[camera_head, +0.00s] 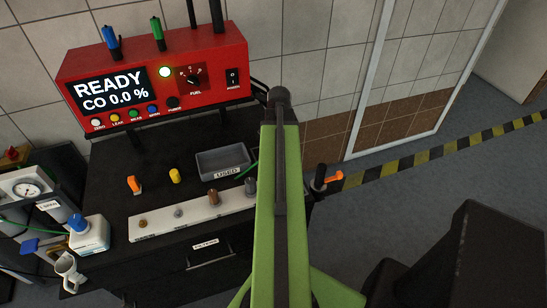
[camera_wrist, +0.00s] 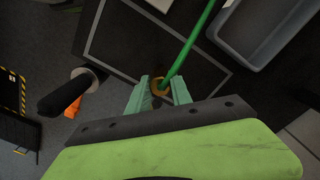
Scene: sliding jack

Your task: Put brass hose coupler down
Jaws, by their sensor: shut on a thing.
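The brass hose coupler (camera_wrist: 158,86) shows in the wrist view as a small brass ring with a green hose (camera_wrist: 193,45) running from it to the upper right. My gripper (camera_wrist: 161,90) is shut on the coupler, with a pale green finger on either side. Below it is a dark surface (camera_wrist: 112,48) with a thin outlined border; I cannot tell the height above it. In the head view my green arm hides the gripper and the coupler. A short piece of green hose shows left of the arm.
A grey tray marked USED (camera_head: 222,174) stands on the black cart, left of my arm. In front is a white rack (camera_head: 170,226) with several fittings. Orange (camera_head: 133,185) and yellow (camera_head: 174,176) pieces stand behind it. A black handle (camera_wrist: 68,94) with an orange part sticks out at the cart's side.

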